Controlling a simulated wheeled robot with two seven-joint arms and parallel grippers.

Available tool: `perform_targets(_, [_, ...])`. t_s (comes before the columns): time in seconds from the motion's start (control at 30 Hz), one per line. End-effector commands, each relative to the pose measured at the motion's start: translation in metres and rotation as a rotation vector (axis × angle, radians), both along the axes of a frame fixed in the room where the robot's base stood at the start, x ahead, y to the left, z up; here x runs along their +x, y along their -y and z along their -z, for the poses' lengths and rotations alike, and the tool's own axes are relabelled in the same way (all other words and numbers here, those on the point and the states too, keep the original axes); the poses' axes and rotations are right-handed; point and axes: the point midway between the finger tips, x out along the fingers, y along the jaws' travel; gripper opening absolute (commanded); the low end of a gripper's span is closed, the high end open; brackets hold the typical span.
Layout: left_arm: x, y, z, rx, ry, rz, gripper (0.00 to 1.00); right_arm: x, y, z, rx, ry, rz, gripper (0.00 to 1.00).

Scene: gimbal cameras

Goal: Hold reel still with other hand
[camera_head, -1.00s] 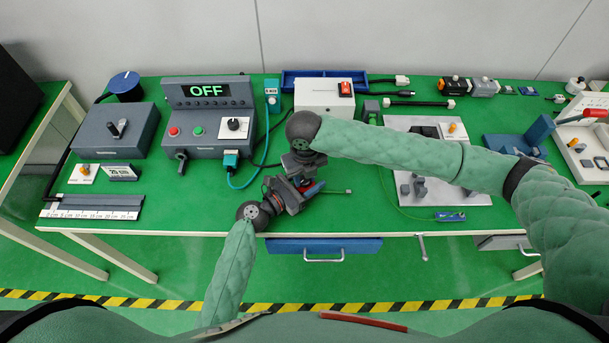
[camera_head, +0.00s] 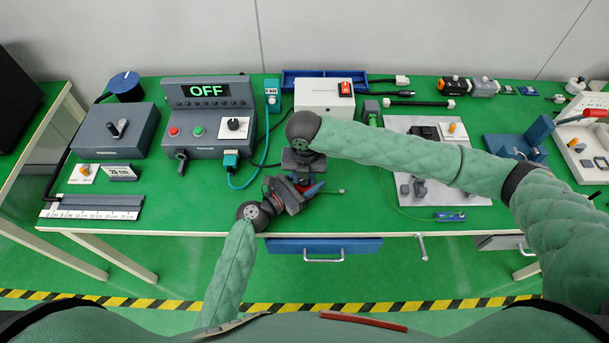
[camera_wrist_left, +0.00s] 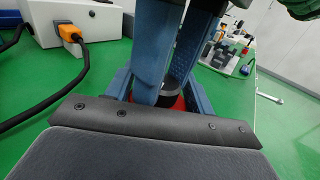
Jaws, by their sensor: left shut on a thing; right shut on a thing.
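The reel (camera_head: 314,188) shows only as small red and blue parts between my two grippers at the table's front middle. In the left wrist view its dark hub and red part (camera_wrist_left: 172,98) lie between the fingers, with blue frame parts beside them. My left gripper (camera_head: 296,192) comes in low from the left and is shut at the reel. My right gripper (camera_head: 302,174) points down at the same spot from behind and is shut; what it grips is hidden.
A grey console (camera_head: 208,118) reading OFF stands at the left, behind a ruler (camera_head: 90,214). A white box (camera_head: 322,96) with a blue tray stands behind my grippers. A grey plate (camera_head: 460,190) with fixtures lies at the right. The table's front edge is close to my left gripper.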

Motion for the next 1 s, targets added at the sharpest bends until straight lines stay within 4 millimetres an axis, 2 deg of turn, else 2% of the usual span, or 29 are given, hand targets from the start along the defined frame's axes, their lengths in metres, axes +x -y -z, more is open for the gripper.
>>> perform_targets(0.33, [0.000, 0.000, 0.001, 0.001, -0.001, 0.000, 0.32, 0.000, 0.000, 0.000, 0.000, 0.001, 0.004, 0.07])
perform_targets(0.37, [0.000, 0.000, 0.001, 0.001, -0.001, 0.000, 0.32, 0.000, 0.000, 0.000, 0.000, 0.001, 0.004, 0.32])
perform_targets(0.4, [0.000, 0.000, 0.001, 0.001, -0.001, 0.000, 0.32, 0.000, 0.000, 0.000, 0.000, 0.001, 0.004, 0.40])
perform_targets(0.77, [0.000, 0.000, 0.001, 0.001, -0.001, 0.000, 0.32, 0.001, 0.000, -0.003, 0.000, 0.001, 0.003, 0.40])
perform_targets(0.87, [0.000, 0.000, 0.001, 0.001, -0.001, 0.000, 0.32, 0.001, 0.000, -0.013, 0.001, 0.002, 0.003, 0.40])
perform_targets(1.0, [0.000, 0.000, 0.001, 0.001, -0.001, 0.000, 0.32, 0.001, 0.000, -0.036, 0.002, 0.003, 0.001, 0.40])
